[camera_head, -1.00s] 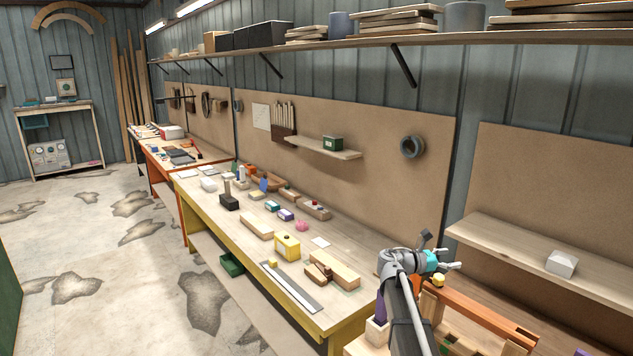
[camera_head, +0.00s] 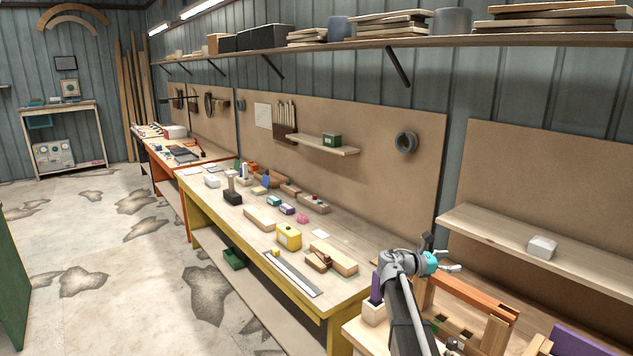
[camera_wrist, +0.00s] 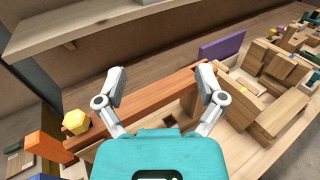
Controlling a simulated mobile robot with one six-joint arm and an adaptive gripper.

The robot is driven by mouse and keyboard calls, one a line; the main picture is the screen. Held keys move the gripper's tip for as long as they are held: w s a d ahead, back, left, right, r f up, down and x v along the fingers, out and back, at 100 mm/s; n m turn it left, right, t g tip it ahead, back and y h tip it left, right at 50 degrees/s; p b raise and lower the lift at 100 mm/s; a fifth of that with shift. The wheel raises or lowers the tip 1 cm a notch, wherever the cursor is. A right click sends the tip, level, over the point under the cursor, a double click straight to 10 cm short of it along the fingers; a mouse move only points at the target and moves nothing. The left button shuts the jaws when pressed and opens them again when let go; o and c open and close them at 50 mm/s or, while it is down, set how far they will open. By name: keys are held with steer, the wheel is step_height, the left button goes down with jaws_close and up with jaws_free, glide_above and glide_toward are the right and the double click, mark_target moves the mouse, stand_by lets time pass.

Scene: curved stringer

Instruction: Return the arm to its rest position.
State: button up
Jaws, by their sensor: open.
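My gripper (camera_head: 452,262) is at the end of my arm, at the lower right of the head view, in front of the right-hand bench. In the wrist view my gripper (camera_wrist: 162,92) has its two grey fingers spread apart with nothing between them. An orange-brown wooden rail (camera_wrist: 150,104) runs behind and below the fingers. A yellow faceted piece (camera_wrist: 76,122) sits left of the fingers, near the rail's left end. My fingers do not visibly hold anything.
A wall shelf (camera_head: 500,238) with a small white block (camera_head: 542,247) is close to the right of my gripper. A yellow-legged workbench (camera_head: 235,213) with several blocks and tools stands to the left. A purple board (camera_wrist: 222,46) stands beyond the rail. The concrete floor at left is open.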

steer(key=s+a+f+m+g+y+b, duration=0.1)
steer(key=s+a+f+m+y+b, duration=0.3)
steer(key=s+f, duration=0.4)
steer(key=s+a+f+m+g+y+b, duration=0.1)
steer(key=s+a+f+m+y+b, duration=0.1)
steer(key=s+a+f+m+y, duration=0.65)
steer(key=s+a+f+m+y+b, duration=0.3)
steer(key=s+a+f+m+y, duration=0.2)
steer(key=f, duration=0.6)
steer(key=s+a+m, duration=0.2)
steer(key=s+a, duration=0.1)
steer(key=a, duration=0.1)
steer(key=shift+s+f+b, duration=0.2)
steer(key=shift+s+b, duration=0.15)
steer(key=shift+a, duration=0.1)
